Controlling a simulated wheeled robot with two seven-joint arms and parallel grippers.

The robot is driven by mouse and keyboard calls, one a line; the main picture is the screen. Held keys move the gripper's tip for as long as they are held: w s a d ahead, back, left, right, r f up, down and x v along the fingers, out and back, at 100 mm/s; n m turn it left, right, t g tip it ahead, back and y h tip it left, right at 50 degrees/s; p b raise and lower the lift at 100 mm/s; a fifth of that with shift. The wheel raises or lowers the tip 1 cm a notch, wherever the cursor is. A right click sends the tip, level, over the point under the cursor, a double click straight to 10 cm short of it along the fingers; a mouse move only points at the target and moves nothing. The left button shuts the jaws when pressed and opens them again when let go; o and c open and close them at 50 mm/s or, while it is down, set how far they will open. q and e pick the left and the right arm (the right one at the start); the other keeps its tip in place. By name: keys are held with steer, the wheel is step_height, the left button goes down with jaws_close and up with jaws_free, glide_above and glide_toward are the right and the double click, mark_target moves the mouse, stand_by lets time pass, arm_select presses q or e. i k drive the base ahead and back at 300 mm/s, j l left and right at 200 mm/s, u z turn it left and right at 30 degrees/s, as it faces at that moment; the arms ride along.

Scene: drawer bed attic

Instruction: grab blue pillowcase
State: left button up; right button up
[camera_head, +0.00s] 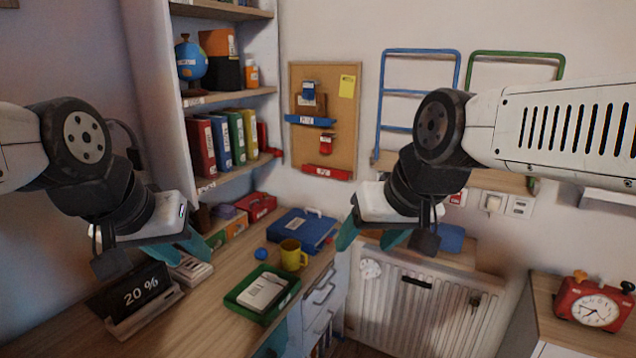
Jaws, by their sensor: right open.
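I cannot make out anything that is clearly a blue pillowcase. A flat blue item (451,238) shows on the ledge above the radiator, partly hidden behind my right gripper; I cannot tell if it is cloth. My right gripper (371,238) hangs in front of the ledge, its teal fingers apart with nothing between them. My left gripper (178,251) hangs above the left part of the desk, near the dark clock display; its teal fingers show, but I cannot tell how far apart they are.
The wooden desk (215,291) carries a blue case (300,232), a yellow mug (293,256), a green tray (243,301) and a display (140,293). A white radiator (420,303) stands right of it. A red alarm clock (595,305) sits on a cabinet at far right.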

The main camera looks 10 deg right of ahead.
mark_target(452, 236)
steer(key=z, duration=1.25)
steer(key=i+l+u, duration=0.1)
steer(key=i+u, duration=0.2)
steer(key=i, duration=0.25)
steer(key=i+l+u, duration=0.25)
steer(key=i, duration=0.25)
